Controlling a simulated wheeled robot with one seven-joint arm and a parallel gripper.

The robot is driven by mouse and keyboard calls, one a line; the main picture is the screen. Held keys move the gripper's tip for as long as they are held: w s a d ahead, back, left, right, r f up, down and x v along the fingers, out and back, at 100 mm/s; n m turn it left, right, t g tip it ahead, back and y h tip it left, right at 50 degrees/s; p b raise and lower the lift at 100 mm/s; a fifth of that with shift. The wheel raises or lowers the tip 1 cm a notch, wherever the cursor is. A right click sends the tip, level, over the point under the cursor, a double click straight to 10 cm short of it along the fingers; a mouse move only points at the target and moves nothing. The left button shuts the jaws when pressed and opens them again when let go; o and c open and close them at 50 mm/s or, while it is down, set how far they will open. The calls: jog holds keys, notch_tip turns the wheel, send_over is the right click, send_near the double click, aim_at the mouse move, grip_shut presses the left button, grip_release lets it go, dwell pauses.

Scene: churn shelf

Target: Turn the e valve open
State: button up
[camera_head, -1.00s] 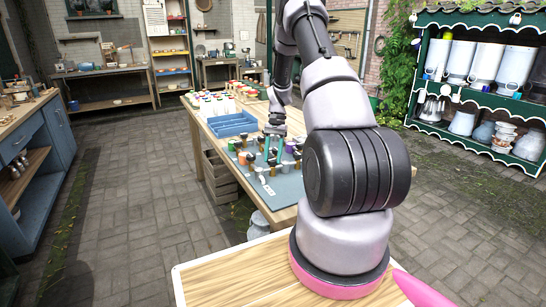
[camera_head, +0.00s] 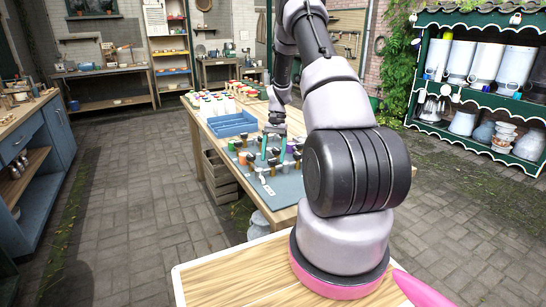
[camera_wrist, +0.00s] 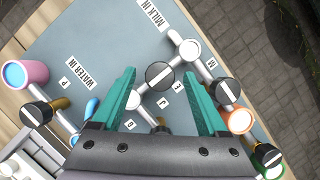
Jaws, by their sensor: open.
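My gripper (camera_wrist: 158,76) is open in the wrist view. Its two teal fingers point at the blue-grey valve board (camera_wrist: 95,35). A dark round valve knob (camera_wrist: 160,75) with a white line lies between the fingertips, and a small tag that seems to read E (camera_wrist: 178,86) lies just right of it. The knob's line runs diagonally, up to the right. I cannot tell whether the fingers touch it or are above it. In the head view my gripper (camera_head: 274,148) is over the board (camera_head: 284,187), and the knob cannot be picked out.
Other dark knobs (camera_wrist: 228,91) stand close to the right finger, with another knob (camera_wrist: 35,114) at left. White pipes and an orange-rimmed cup (camera_wrist: 241,121) are near. A blue tray (camera_head: 232,124) and bottles stand farther back on the wooden table (camera_head: 212,137).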

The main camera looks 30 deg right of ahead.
jog(key=v, duration=1)
jog(key=shift+r, duration=0.2)
jog(key=s+a+r+n+t+h, duration=0.15)
jog(key=s+a+r, duration=0.35)
jog(key=r, duration=0.6)
jog(key=s+a+r+n+t, duration=0.1)
jog(key=s+a+r+t, duration=0.3)
jog(key=r, duration=0.6)
jog(key=s+a+r+t, duration=0.1)
jog(key=s+a+r, duration=0.1)
jog(key=s, duration=0.5)
jog(key=s+a+r+n+t, duration=0.1)
jog(key=s+a+r+t, duration=0.1)
jog(key=s+a, duration=0.2)
jog(key=s+a+r+t, duration=0.2)
jog(key=s+a+r, duration=0.1)
jog(key=s, duration=0.7)
jog(key=shift+s+a+n, duration=0.3)
jog(key=shift+n, duration=0.05)
jog(key=shift+r+y, duration=0.15)
jog(key=shift+y, duration=0.1)
